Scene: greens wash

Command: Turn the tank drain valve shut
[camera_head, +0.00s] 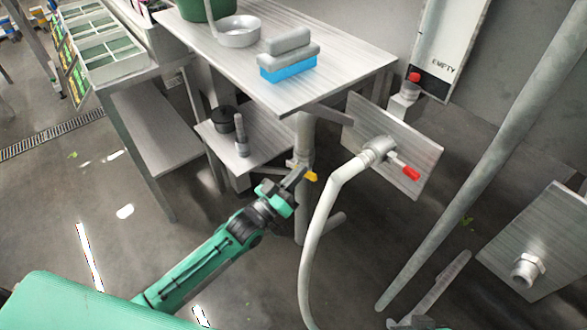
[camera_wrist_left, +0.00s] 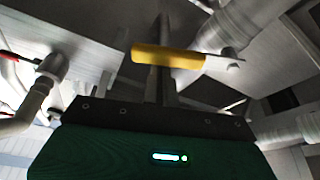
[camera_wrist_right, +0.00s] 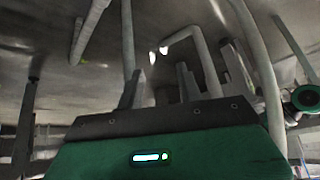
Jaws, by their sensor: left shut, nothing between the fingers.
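The drain valve's yellow handle (camera_head: 311,177) sits on the pipe under the steel table. In the left wrist view the yellow handle (camera_wrist_left: 168,56) lies roughly crosswise, with its metal pivot end to the right. My left gripper (camera_head: 299,176) is shut and empty, right beside the handle. In the left wrist view its closed fingers (camera_wrist_left: 163,82) reach up to the handle and overlap it; I cannot tell whether they touch. My right gripper (camera_wrist_right: 161,88) is open and empty, with its fingers apart in the right wrist view.
A red-handled valve (camera_head: 411,173) with a hose (camera_head: 318,220) is on a plate right of the drain pipe. A blue-and-grey brush (camera_head: 288,65) and a bowl (camera_head: 239,31) stand on the table (camera_head: 340,72) above. A slanting pole (camera_head: 470,160) stands at the right.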

